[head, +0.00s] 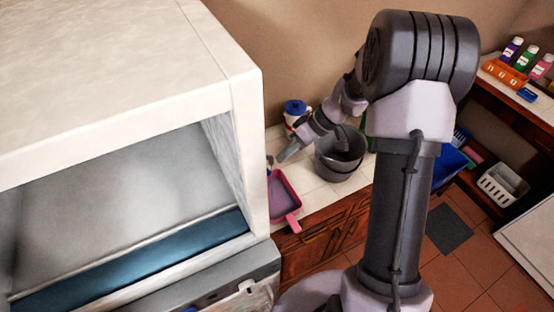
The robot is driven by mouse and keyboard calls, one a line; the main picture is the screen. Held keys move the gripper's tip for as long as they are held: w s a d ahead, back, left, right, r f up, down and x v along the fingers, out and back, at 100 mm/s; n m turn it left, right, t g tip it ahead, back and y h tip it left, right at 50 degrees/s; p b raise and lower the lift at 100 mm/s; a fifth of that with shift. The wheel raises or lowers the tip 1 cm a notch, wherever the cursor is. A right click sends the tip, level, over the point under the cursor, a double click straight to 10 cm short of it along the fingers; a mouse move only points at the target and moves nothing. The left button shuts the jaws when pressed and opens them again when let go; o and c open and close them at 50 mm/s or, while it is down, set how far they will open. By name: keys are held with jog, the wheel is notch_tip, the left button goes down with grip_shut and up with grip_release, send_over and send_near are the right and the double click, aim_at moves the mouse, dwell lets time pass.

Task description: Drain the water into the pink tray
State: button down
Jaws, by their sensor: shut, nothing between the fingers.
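The pink tray (284,212) lies on the white tiled counter, partly hidden by the big white cabinet at left. Its inside looks greyish purple; I cannot tell whether it holds liquid. A dark grey pot (338,166) stands upright on the counter to the right of the tray. Part of my arm covers the pot's upper side, and its contents cannot be made out. My gripper (284,156) is shut and empty. In the picture it is left of the pot and just above the tray's far end; its height above the counter is unclear.
A white container with a blue lid (295,108) stands behind my gripper. The large white cabinet (250,150) closely borders the tray at left. At right, shelves hold bottles (511,49), an orange rack (505,75) and a white basket (502,184). Some counter near the front is bare.

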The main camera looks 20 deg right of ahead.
jog(key=a, duration=0.1)
jog(key=s+a, duration=0.1)
jog(key=a, duration=0.1)
jog(key=shift+s+r, duration=0.2)
jog(key=shift+s, duration=0.15)
jog(key=shift+f, duration=0.1)
jog(key=s+a+m+t+b, duration=0.1)
jog(key=m+b, duration=0.1)
jog(key=b, duration=0.6)
jog(key=shift+s+a, duration=0.3)
jog(key=shift+w, duration=0.1)
